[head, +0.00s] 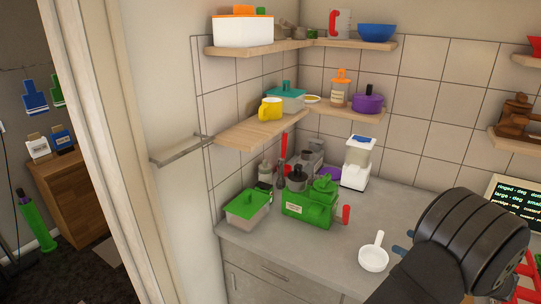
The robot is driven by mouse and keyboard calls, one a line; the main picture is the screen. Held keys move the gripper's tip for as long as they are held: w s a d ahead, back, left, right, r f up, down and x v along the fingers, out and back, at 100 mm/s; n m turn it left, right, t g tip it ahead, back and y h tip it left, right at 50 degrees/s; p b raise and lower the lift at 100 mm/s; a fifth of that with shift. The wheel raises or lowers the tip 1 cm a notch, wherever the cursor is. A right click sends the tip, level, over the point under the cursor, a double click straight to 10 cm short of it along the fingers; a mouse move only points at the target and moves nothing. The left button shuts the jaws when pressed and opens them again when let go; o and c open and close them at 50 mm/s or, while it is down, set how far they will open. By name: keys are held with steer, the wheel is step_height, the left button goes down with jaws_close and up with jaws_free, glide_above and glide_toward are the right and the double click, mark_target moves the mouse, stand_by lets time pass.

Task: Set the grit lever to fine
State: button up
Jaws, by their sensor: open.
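No lever marked as the grit lever can be made out for sure. A green machine (308,207) with a small white label and a knobbed top stands on the counter. A red upright part (346,214) shows just right of it; I cannot tell whether it is joined on. A white appliance (357,165) with a clear upper part and a blue top stands behind to the right. No fine or coarse marks are readable. My black arm fills the lower right and hides part of the counter; my gripper's fingertips do not show.
A green-lidded box (247,207) sits at the counter's left end. A white pan (374,255) lies near the front, its handle pointing back. Shelves (262,130) overhang the back left corner. A dark board with writing (513,203) stands at right. Bare counter (405,205) lies right of the white appliance.

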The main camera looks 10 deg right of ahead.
steer(key=c, duration=0.7)
steer(key=shift+w+a+r, duration=0.2)
steer(key=shift+w+a, duration=0.05)
steer(key=c, duration=0.4)
steer(key=a+r+h, duration=0.1)
steer(key=w+a+h, duration=0.1)
steer(key=h, duration=0.1)
steer(key=shift+w+a+r, duration=0.15)
steer(key=shift+a+r, duration=0.2)
jaws_close()
steer(key=shift+s+a+r+m+g+h, duration=0.15)
steer(key=shift+a+g+h, duration=0.15)
steer(key=shift+a+h, duration=0.55)
steer(key=shift+s+a+m+g+h, duration=0.15)
steer(key=shift+a+g+h, duration=0.15)
steer(key=shift+a+h, duration=0.6)
steer(key=shift+s+a+r+g+h, duration=0.15)
steer(key=shift+a+g+h, duration=0.3)
steer(key=shift+a, duration=0.7)
